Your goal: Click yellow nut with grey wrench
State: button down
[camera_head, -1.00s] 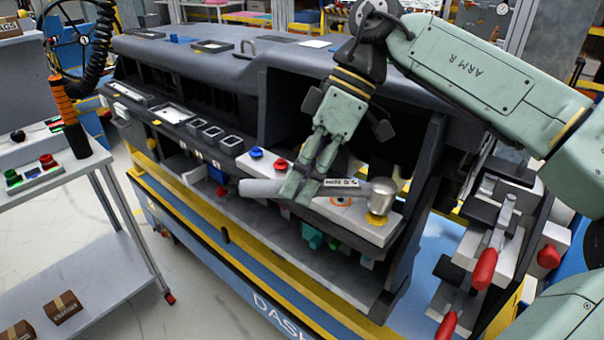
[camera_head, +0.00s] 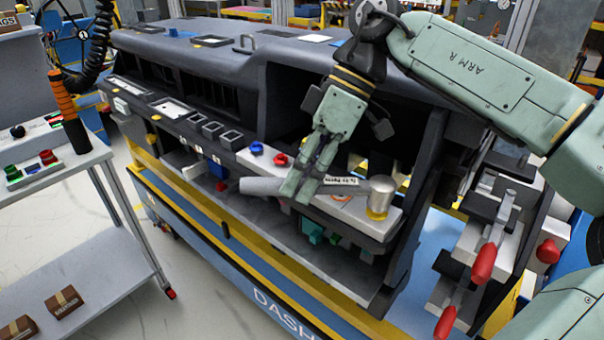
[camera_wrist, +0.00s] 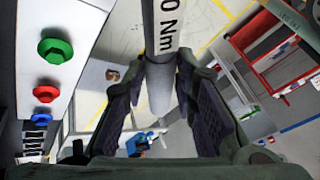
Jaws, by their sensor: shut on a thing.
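The grey wrench (camera_head: 262,186) lies roughly level in front of the dashboard's white panel, with a printed label on its handle. Its thick silver head (camera_head: 381,192) is at the panel's right end. The yellow nut (camera_head: 377,214) shows just below the head; the head covers its top, and I cannot tell whether they touch or are fully seated. My gripper (camera_head: 301,187) is shut on the wrench handle, left of the label. In the wrist view, the handle (camera_wrist: 159,85) runs between the two finger pads. The yellow nut is outside the wrist view.
Blue (camera_head: 257,148) and red (camera_head: 281,160) nuts stand on the panel left of my gripper; a green nut (camera_wrist: 55,49) shows in the wrist view. The dashboard overhang (camera_head: 300,60) is above. Red-handled clamps (camera_head: 484,263) stand at the right, a grey cart (camera_head: 55,190) at the left.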

jog(key=shift+f+b, duration=0.3)
jog(key=shift+f, duration=0.2)
dwell(1.0)
jog(key=shift+w+m+t+y+p, duration=0.3)
jog(key=shift+w+m+t+p, duration=0.15)
jog(key=shift+w+m, duration=0.55)
dwell(2.2)
jog(key=shift+s+n+p, duration=0.3)
jog(key=shift+s+n, duration=0.1)
jog(key=shift+s, duration=0.05)
jog(key=shift+r, duration=3)
